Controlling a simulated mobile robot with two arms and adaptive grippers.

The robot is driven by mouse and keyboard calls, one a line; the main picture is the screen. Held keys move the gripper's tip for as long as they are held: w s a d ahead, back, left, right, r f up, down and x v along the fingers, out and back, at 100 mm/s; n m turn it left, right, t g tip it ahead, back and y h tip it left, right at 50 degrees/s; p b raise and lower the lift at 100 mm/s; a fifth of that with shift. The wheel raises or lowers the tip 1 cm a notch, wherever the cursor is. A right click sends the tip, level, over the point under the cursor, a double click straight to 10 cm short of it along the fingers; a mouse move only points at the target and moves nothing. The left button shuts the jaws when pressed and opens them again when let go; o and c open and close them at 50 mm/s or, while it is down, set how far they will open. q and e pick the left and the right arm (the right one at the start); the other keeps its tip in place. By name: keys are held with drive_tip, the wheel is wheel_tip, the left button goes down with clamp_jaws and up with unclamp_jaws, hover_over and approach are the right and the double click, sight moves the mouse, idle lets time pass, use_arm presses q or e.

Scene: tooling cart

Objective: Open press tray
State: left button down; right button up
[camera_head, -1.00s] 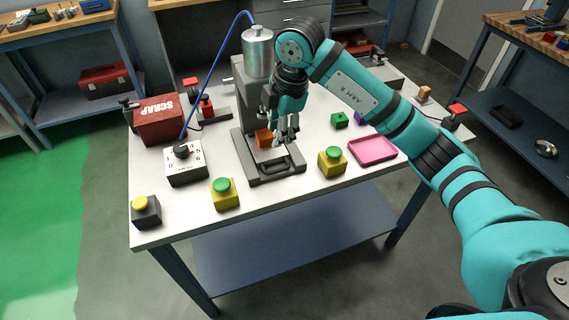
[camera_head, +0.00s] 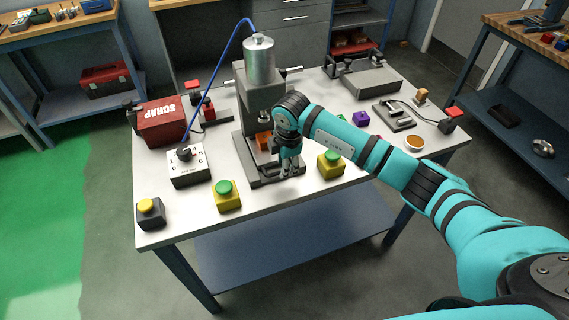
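The press (camera_head: 262,68) stands in the middle of the white table, with a silver cylinder on top and a blue hose. Its dark grey tray (camera_head: 262,182) lies at the base, with a handle at the front edge. An orange block (camera_head: 263,142) sits inside the press, partly hidden by my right arm. My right gripper (camera_head: 288,172) points down at the tray's front handle, at its right part. The fingers are small and overlap the handle, so I cannot tell whether they are open, shut or gripping it. My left gripper is not in view.
Yellow boxes with green buttons stand left (camera_head: 227,195) and right (camera_head: 331,164) of the tray. A pressure dial box (camera_head: 188,167), a red scrap bin (camera_head: 162,120) and a yellow-button box (camera_head: 150,213) are on the left. My arm covers most of the pink tray. Purple (camera_head: 361,118) and green blocks are behind.

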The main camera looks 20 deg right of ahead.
drive_tip(key=shift+w+f, duration=0.1)
drive_tip(key=shift+f, duration=0.8)
drive_tip(key=shift+c, duration=0.2)
clamp_jaws()
